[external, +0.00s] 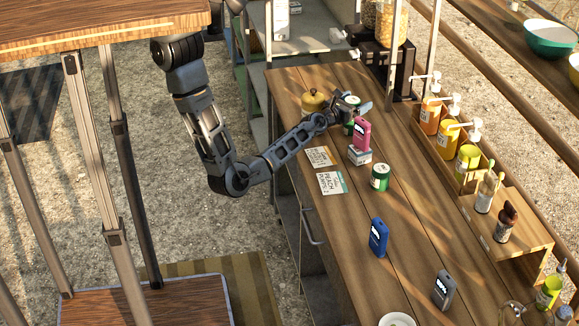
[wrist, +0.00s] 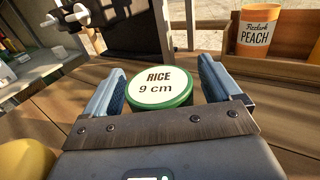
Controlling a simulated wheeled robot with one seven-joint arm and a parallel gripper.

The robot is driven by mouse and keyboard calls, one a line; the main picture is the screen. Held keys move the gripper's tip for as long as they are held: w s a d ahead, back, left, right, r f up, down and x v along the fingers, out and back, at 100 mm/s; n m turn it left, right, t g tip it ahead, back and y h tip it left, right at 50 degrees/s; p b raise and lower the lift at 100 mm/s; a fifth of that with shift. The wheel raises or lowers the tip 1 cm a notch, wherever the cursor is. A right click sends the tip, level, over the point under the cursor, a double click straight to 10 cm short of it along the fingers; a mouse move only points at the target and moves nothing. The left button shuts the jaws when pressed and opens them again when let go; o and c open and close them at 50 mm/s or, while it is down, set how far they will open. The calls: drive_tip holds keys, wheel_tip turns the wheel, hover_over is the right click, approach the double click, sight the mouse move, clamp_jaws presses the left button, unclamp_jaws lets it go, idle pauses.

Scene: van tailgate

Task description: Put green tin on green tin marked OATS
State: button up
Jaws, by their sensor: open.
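A green tin with a white lid label reading "RICE 9 cm" (wrist: 162,90) sits between the two blue fingers of my gripper (wrist: 160,88) in the wrist view. The fingers are spread on either side of it, and I see no clear grip on it. In the external view my gripper (external: 357,104) is at the far part of the wooden counter, and the green tin there (external: 348,129) is partly hidden by it. A second green tin (external: 380,178) with a pale label stands nearer on the counter; its lettering is too small to read.
A yellow round pot (external: 313,100) is to the left. Two cards (external: 331,183) lie flat. A bottle rack (external: 440,150) lines the right.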

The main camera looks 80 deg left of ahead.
drive_tip(key=shift+r, duration=0.15)
drive_tip(key=shift+s+d, duration=0.5)
drive_tip(key=b+v, duration=0.1)
drive_tip(key=v, duration=0.9)
drive_tip(key=shift+s+b, duration=0.35)
drive_tip(key=shift+b, duration=0.05)
